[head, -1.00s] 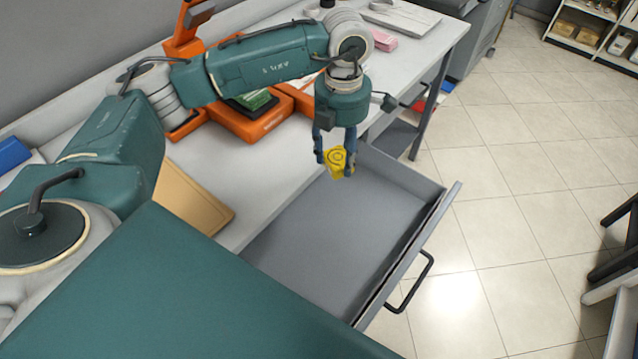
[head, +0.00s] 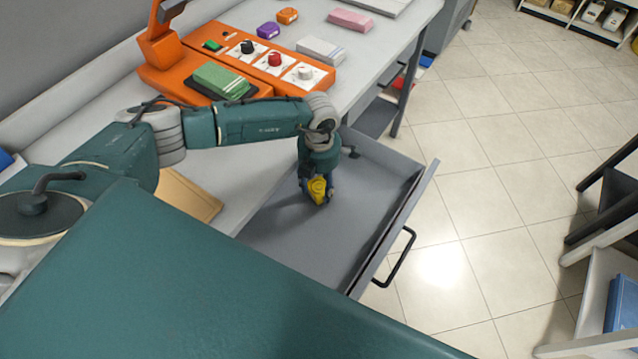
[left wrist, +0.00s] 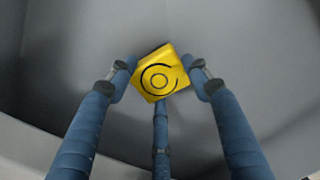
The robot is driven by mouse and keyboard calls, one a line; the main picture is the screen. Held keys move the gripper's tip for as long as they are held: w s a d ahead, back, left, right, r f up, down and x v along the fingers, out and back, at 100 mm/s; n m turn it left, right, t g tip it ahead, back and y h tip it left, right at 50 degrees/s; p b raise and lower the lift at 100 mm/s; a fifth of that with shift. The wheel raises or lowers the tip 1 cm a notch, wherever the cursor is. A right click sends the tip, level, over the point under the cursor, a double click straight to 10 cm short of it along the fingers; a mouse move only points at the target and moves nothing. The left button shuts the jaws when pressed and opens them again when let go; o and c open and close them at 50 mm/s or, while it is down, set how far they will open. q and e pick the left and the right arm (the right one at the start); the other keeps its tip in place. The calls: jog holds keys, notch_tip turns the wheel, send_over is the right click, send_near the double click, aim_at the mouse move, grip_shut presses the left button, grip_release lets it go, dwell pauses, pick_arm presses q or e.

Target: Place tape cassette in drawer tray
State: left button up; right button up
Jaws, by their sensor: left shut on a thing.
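The tape cassette (head: 318,190) is a small yellow block with a dark ring mark on its face. My left gripper (head: 317,188) is shut on it, pointing down inside the open drawer tray (head: 370,205). In the left wrist view the cassette (left wrist: 160,75) sits between the blue fingers (left wrist: 160,85), over the grey tray floor (left wrist: 240,50). It is low over the floor; I cannot tell whether it touches. The tray is grey, pulled out from the table, and otherwise looks empty. My right gripper is not in view.
An orange machine (head: 230,70) with knobs and a green block (head: 223,80) stands on the table. Purple (head: 268,30), orange (head: 287,15), pink (head: 350,19) and white (head: 320,50) items lie behind. A tan board (head: 187,195) lies beside the drawer. The drawer handle (head: 397,262) juts out over clear floor.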

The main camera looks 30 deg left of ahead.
aim_at(319, 187)
pick_arm(q)
jog(key=shift+f, duration=0.25)
jog(key=shift+f, duration=0.2)
jog(key=o, duration=0.9)
jog(key=shift+r, duration=0.25)
notch_tip(319, 187, up, 12)
jog(key=shift+b, duration=0.95)
